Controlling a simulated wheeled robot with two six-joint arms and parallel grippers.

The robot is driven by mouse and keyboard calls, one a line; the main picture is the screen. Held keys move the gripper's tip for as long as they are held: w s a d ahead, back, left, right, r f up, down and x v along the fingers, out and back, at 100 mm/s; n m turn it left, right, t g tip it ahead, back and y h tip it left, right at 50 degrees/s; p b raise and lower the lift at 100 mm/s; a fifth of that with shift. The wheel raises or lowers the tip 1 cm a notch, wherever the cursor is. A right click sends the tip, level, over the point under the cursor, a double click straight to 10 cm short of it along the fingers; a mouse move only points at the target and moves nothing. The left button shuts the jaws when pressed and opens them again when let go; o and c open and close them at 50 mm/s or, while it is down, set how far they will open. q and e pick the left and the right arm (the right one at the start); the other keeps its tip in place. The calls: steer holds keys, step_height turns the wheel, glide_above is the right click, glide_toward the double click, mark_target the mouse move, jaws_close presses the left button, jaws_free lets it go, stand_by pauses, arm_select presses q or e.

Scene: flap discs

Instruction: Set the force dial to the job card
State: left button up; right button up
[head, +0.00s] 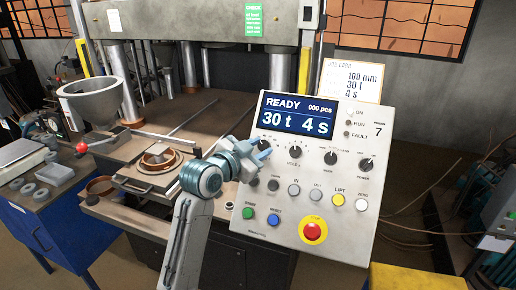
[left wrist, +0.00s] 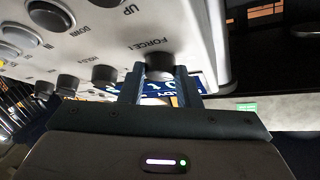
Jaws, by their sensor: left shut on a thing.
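The force dial (left wrist: 159,68) is a dark round knob beside the "FORCE t" label in the left wrist view. My left gripper (left wrist: 159,82) is shut on it, one finger on each side. In the head view my left gripper (head: 262,150) is at the upper left of the control panel (head: 330,195) and largely hides that dial. The panel's display (head: 297,114) reads READY, 000 pcs, 30 t and 4 s. The job card (head: 352,80) behind the panel's top edge reads 100 mm, 30 t and 4 s. My right gripper is not in view.
Other dials (head: 331,158) sit to the right of the gripper. Below are several buttons and a red emergency stop (head: 313,231). A metal funnel (head: 98,98) and a round mould (head: 158,158) stand at the press on the left.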

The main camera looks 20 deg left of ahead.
arm_select(q)
steer(key=o, duration=1)
steer(key=shift+c, duration=0.2)
steer(key=b+v, duration=0.4)
steer(key=v, duration=0.6)
steer(key=shift+s+a, duration=0.2)
steer(key=shift+s, duration=0.15)
steer(key=shift+f, duration=0.1)
